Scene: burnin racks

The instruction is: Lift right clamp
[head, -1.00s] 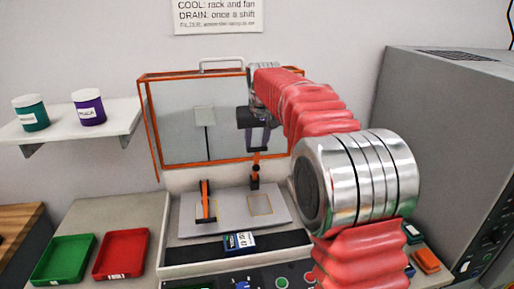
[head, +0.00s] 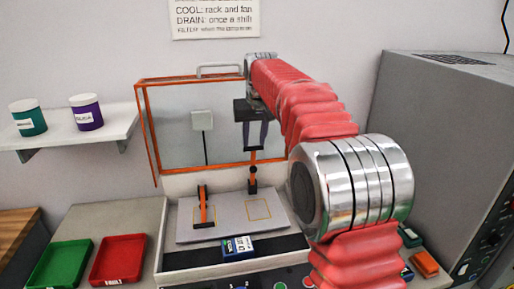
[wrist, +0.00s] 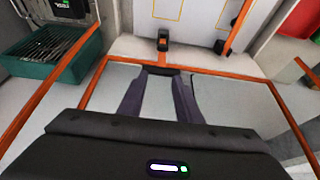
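The right clamp (head: 252,178) has an orange lever on a dark base and stands upright at the back of a grey plate (head: 182,229). In the wrist view the clamp (wrist: 163,42) sits just beyond my fingertips. My gripper (head: 256,147) points down above the clamp's lever. Its two dark fingers also show in the wrist view (wrist: 161,74), apart with a gap between them. A dark bar lies across the fingertips there; I cannot tell whether it touches them.
An orange-framed clear lid (head: 147,128) stands open behind the plate. A blue-labelled module (head: 237,247) lies in front of the plate. Green (head: 32,279) and red (head: 98,275) trays are at left. A grey cabinet (head: 430,110) stands at right.

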